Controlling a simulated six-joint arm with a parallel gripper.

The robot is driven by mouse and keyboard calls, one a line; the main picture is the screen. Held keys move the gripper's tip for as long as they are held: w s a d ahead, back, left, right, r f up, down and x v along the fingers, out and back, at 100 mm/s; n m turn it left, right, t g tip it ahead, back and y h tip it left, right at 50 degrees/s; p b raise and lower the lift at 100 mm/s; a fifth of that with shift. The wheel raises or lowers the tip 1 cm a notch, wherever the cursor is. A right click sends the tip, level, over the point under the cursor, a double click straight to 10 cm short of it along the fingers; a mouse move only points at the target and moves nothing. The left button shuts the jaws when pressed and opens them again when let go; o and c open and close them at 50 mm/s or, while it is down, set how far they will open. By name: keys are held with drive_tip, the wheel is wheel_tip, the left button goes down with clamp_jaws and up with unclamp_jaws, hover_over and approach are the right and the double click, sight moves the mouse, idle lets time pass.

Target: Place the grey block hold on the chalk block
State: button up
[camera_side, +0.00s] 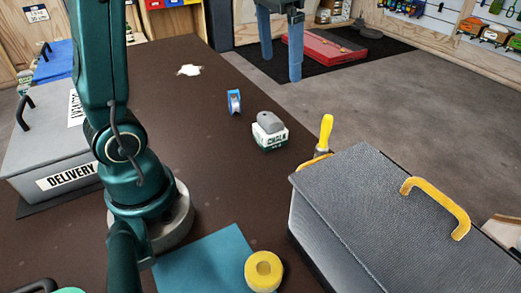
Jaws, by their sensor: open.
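The chalk block (270,140) is a small white and dark green box with "CHALK" lettering, standing on the brown table beyond the middle. A rounded grey piece, which looks like the grey block hold (270,121), sits on top of it, roughly level. No gripper finger shows near either of them. My arm rises at the left and leaves the top of the picture. My gripper is out of view.
A large grey case (400,225) with a yellow handle fills the right front. A yellow roll (263,271) sits by a teal mat (205,262). A grey delivery box (55,150) is left.

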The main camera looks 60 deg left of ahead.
drive_tip(key=s+d+f+t, duration=0.2)
drive_tip(key=s+d+f, duration=0.1)
drive_tip(key=s, duration=0.2)
drive_tip(key=s+d+f+t, duration=0.2)
drive_tip(key=s+d+f, duration=0.1)
drive_tip(key=s, duration=0.3)
drive_tip(key=shift+s+f+h, duration=0.3)
drive_tip(key=shift+f+h, duration=0.05)
drive_tip(key=shift+h, duration=0.05)
